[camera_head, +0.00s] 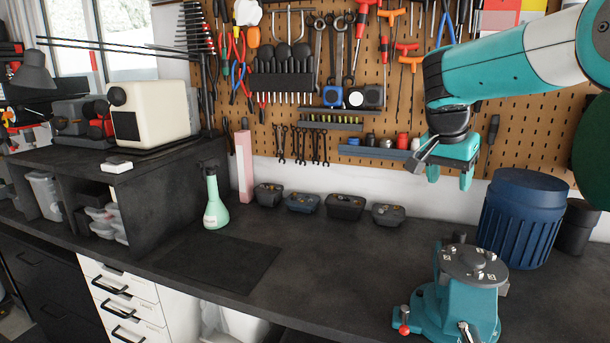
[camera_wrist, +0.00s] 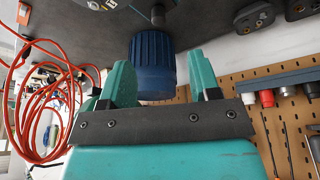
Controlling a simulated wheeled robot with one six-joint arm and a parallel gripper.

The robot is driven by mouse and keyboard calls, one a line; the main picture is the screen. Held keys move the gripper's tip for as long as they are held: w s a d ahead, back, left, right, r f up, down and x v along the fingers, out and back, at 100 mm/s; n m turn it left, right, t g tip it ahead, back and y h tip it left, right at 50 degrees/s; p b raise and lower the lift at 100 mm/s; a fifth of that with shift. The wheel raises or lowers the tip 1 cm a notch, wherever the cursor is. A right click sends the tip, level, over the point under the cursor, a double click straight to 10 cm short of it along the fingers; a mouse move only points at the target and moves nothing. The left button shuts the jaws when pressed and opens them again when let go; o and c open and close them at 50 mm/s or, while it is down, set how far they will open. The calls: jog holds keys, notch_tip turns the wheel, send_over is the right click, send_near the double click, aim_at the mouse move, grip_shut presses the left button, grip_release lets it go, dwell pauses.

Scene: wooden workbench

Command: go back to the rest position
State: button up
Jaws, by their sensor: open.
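My gripper (camera_head: 449,176) is in the head view at the upper right, raised above the workbench (camera_head: 330,262) in front of the pegboard. It points down, with its fingers apart and nothing between them. In the wrist view my gripper (camera_wrist: 160,85) shows two teal fingers spread apart. A blue ribbed bin (camera_wrist: 152,62) appears beyond them, apart from the fingers.
The blue bin (camera_head: 522,218) stands at the bench's right, behind a teal vise (camera_head: 462,295). Several small dark bins (camera_head: 345,206) line the wall. A green spray bottle (camera_head: 215,205) stands left. The pegboard (camera_head: 340,70) holds many tools. The bench's middle is clear.

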jog(key=s+a+f+n+y, duration=0.2)
jog(key=s+a+n, duration=0.3)
jog(key=s, duration=0.6)
jog(key=s+a+f+n+g+y, duration=0.1)
jog(key=s+a+f+n+y, duration=0.1)
jog(key=s+a+n, duration=0.4)
jog(key=s+a+f+n+g+y, duration=0.1)
jog(key=s+a+n, duration=0.5)
jog(key=s, duration=1)
jog(key=f+y, duration=0.1)
jog(key=y, duration=0.1)
jog(key=shift+s+a+y+b, duration=0.25)
jog(key=shift+s+y+b, duration=0.05)
jog(key=shift+s+b, duration=0.1)
jog(key=shift+w+f, duration=0.1)
